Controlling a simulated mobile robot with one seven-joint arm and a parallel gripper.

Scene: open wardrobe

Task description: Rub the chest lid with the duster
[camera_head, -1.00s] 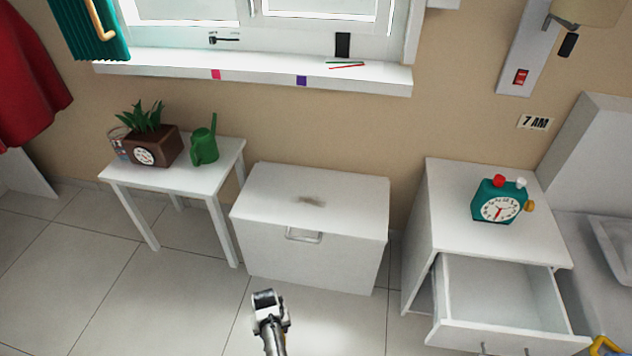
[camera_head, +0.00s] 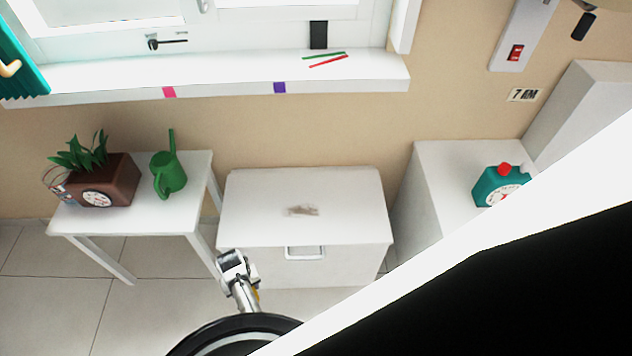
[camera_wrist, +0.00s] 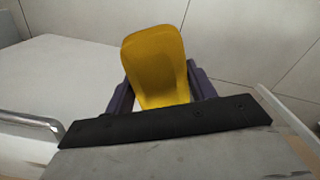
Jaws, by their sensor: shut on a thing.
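The white chest (camera_head: 352,262) stands under the window. Its closed lid (camera_head: 345,195) has a grey-brown smudge (camera_head: 302,210) near the middle, and a metal handle (camera_head: 305,252) is on its front. My gripper (camera_head: 232,264) is in front of the chest's left part, apart from the smudge. In the wrist view its dark fingers are shut on a yellow thing (camera_wrist: 157,62), which looks like the duster. Only a sliver of yellow shows in the head view. The wrist view also shows a pale panel and a handle (camera_wrist: 35,124) at left.
A white side table (camera_head: 135,222) with a potted plant (camera_head: 105,180) and a green watering can (camera_head: 168,175) stands left of the chest. My own body hides the lower right. The window sill (camera_head: 220,85) is above.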

